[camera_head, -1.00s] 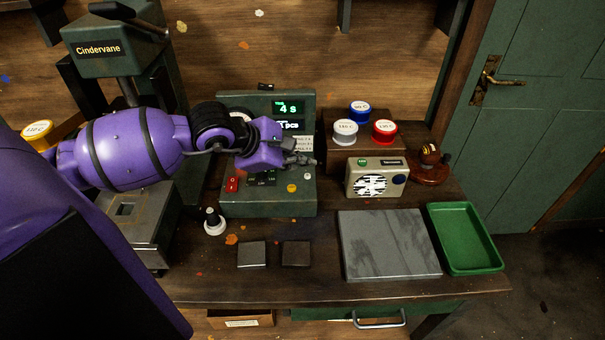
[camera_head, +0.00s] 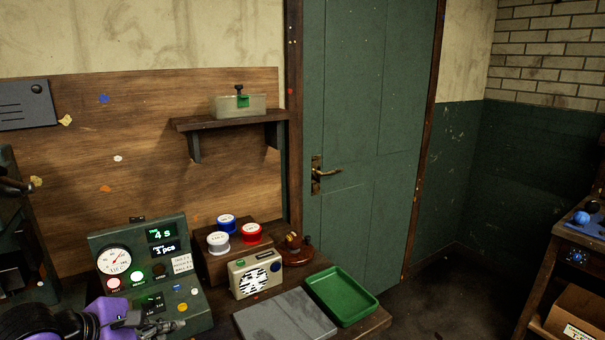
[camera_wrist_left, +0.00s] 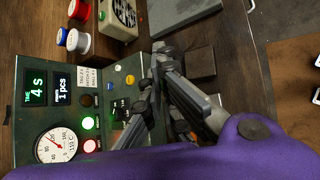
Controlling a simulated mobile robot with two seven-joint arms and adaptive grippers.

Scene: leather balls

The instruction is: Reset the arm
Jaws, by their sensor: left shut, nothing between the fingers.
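My left arm shows at the bottom left of the head view, with the left gripper (camera_head: 175,325) in front of the lower part of the green control box (camera_head: 125,240). In the left wrist view the left gripper (camera_wrist_left: 155,75) has its fingers together with nothing between them. It is over the control box (camera_wrist_left: 75,110), beside its small buttons. My right gripper is in neither view.
A radio (camera_head: 254,274), a grey slab (camera_head: 286,318) and a green tray (camera_head: 342,297) are right of the box. A shelf (camera_head: 225,123) hangs above. A green door (camera_head: 365,130) is at the back.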

